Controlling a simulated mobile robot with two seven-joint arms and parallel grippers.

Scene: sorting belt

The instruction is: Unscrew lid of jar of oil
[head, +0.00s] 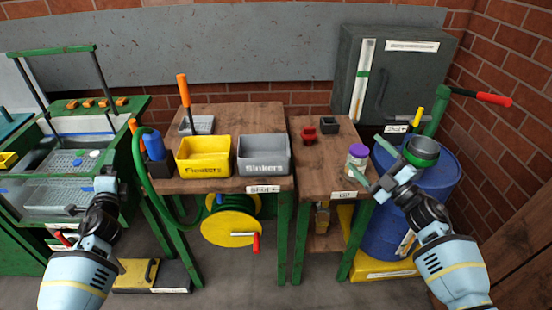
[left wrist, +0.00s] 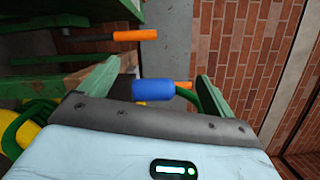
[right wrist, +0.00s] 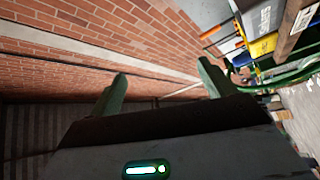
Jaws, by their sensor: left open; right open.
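The jar (head: 356,162) with a purple lid (head: 358,151) stands upright near the front right of the small wooden bench in the head view. Its lid is on. My right gripper (head: 372,163) is open just right of the jar in the picture, with one finger close to it. I cannot tell whether they touch. The right wrist view shows no jar between the fingers, only brick wall. My left gripper (head: 107,183) is open and empty at the left, far from the jar, beside the green tank frame.
A red object (head: 309,134) and a small dark box (head: 328,125) sit behind the jar. A blue barrel (head: 385,225) with a green funnel (head: 421,151) stands at the right. Yellow (head: 204,157) and grey (head: 263,155) bins stand on the left bench, above a hose reel (head: 230,227).

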